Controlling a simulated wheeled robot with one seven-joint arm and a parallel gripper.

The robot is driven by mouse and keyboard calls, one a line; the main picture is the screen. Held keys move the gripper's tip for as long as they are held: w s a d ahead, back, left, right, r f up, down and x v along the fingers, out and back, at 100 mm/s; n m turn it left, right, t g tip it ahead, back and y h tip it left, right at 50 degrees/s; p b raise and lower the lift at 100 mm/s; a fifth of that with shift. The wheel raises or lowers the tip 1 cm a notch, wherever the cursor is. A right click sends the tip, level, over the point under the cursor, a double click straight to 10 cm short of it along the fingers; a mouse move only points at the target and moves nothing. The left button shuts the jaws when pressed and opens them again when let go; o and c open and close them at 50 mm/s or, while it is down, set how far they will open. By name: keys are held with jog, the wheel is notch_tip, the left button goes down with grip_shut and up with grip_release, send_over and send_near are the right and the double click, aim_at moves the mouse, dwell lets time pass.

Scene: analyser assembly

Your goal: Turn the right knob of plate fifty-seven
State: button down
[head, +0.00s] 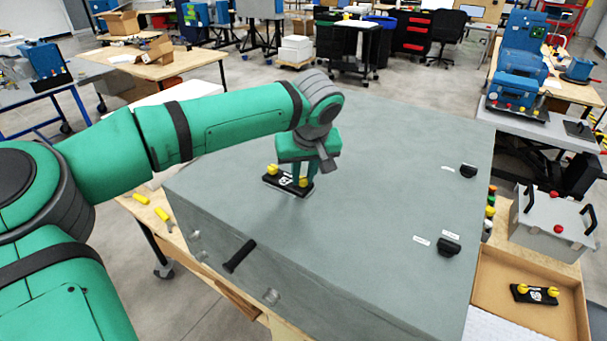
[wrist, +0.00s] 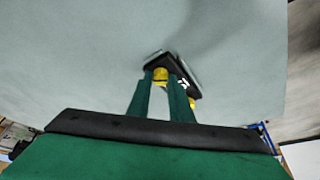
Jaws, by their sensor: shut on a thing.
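A small black plate (head: 287,187) with two yellow knobs lies on top of the large grey housing (head: 370,200). Its white label is partly hidden, so I cannot read the full number. The left knob (head: 272,169) stands free. My gripper (head: 303,179) points down over the plate's right end, its fingers on the right knob (head: 303,183). In the wrist view, my gripper (wrist: 160,78) has a yellow knob (wrist: 160,74) between its two green fingertips. Another bit of yellow shows behind a finger.
A second black plate with yellow knobs (head: 535,293) lies in a cardboard tray (head: 572,318) at the right. Black knobs (head: 448,246) (head: 468,171) stand on the housing's right side. A black handle (head: 239,256) juts from its front. The housing top around my gripper is mostly clear.

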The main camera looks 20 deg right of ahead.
jog(key=m+h, duration=0.1)
jog(key=m, duration=0.1)
jog(key=m+h, duration=0.1)
jog(key=m, duration=0.2)
jog(key=shift+w+a+g, duration=0.1)
jog(key=shift+a+g, duration=0.05)
jog(key=shift+g, duration=0.25)
jog(key=shift+m+g+h, duration=0.6)
jog(key=shift+m, duration=1.7)
jog(key=c, duration=1.6)
grip_release()
jog(key=shift+o, duration=0.2)
jog(key=shift+a, duration=0.1)
jog(key=v, duration=1)
jog(key=shift+r, duration=0.4)
jog(key=shift+a, duration=0.1)
